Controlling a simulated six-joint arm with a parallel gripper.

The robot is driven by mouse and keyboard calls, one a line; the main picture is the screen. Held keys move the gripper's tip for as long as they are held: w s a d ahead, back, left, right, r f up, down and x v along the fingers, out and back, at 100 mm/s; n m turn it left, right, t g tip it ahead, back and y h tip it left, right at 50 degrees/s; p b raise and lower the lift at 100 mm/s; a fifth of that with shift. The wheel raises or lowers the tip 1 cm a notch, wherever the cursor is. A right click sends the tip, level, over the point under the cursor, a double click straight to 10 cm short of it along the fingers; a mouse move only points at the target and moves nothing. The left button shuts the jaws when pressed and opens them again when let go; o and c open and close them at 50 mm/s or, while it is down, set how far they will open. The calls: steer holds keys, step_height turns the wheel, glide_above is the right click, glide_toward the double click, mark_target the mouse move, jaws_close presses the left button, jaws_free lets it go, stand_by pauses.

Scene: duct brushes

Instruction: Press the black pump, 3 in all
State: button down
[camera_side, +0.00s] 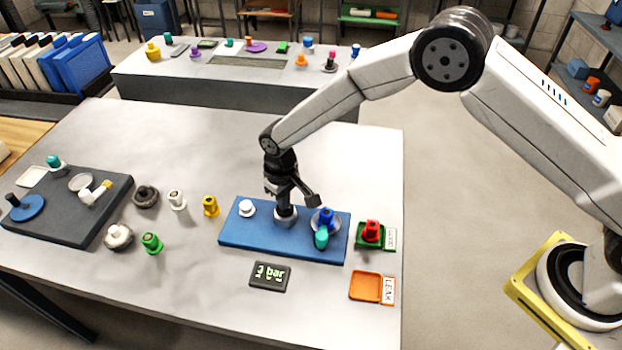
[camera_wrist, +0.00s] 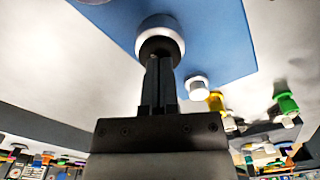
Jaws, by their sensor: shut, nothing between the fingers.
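The black pump (camera_wrist: 160,46) has a dark head and a pale metal collar, and it stands on a blue board. In the side view only its pale base (camera_side: 286,218) shows clearly, as my gripper hides the top. My gripper (camera_side: 285,206) points down right over the pump, with its fingers shut and nothing between them. In the wrist view the fingertips (camera_wrist: 160,62) meet the dark head. I cannot tell how far the head is pushed down.
A display reading "3 bar" (camera_side: 270,276) lies in front. A green tray with a red fitting (camera_side: 372,231) and an empty orange tray (camera_side: 366,287) are at right.

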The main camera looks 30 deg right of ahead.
steer(key=shift+r, duration=1.35)
steer(key=shift+r, duration=0.15)
steer(key=shift+r, duration=2.85)
steer(key=s+d+r+m+t, duration=0.1)
steer(key=s+d+r, duration=0.25)
steer(key=d, duration=0.35)
steer(key=s+d+r+m, duration=0.1)
steer(key=s+d+r, duration=0.1)
steer(key=s+d, duration=0.35)
steer(key=s+d+m+t, duration=0.1)
steer(key=s+d, duration=0.8)
steer(key=s, duration=0.3)
steer(key=shift+d+r+t, duration=0.15)
steer(key=shift+d+t, duration=0.05)
steer(key=shift+t, duration=0.1)
